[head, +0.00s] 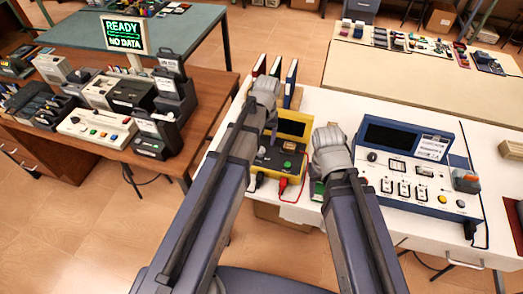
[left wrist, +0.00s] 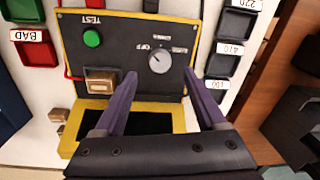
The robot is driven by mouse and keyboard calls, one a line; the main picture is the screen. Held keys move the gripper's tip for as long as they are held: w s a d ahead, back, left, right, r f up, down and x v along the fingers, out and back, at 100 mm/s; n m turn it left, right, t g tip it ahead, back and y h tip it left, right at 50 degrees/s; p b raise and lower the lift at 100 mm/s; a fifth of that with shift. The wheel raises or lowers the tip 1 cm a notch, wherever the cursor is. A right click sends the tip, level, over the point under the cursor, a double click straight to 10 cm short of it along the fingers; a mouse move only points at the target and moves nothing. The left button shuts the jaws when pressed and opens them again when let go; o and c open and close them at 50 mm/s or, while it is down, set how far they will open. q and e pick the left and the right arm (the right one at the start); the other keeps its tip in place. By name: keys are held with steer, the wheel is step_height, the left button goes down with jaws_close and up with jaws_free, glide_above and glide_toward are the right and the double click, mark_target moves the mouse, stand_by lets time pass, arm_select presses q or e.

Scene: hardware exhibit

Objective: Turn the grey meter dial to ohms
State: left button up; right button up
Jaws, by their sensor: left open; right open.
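The meter is a yellow-framed box with a dark panel; in the head view its yellow body (head: 293,127) is on the white table, partly behind my arms. In the left wrist view, upside down, its panel (left wrist: 125,62) bears the round grey dial (left wrist: 160,60). Small labels surround the dial; one appears to read OFF, the others are too small to read. My left gripper (left wrist: 160,78) is open, its two purple fingers on either side below the dial, with nothing between them. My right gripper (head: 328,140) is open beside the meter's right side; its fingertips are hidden.
A green TEST button (left wrist: 92,38) and a brass-coloured block (left wrist: 99,80) are on the panel. Numbered dark bins (left wrist: 236,22) and a red BAD bin (left wrist: 35,52) flank the meter. A blue instrument (head: 405,165) stands to the right. Upright binders (head: 290,80) are behind.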

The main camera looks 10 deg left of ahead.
mark_target(261, 150)
arm_select(q)
step_height(261, 150, down, 5)
steer(key=b, duration=0.4)
steer(key=shift+a, duration=0.15)
arm_select(e)
step_height(261, 150, down, 5)
steer(key=shift+r, duration=0.1)
arm_select(q)
steer(key=shift+r, duration=0.1)
jaws_close()
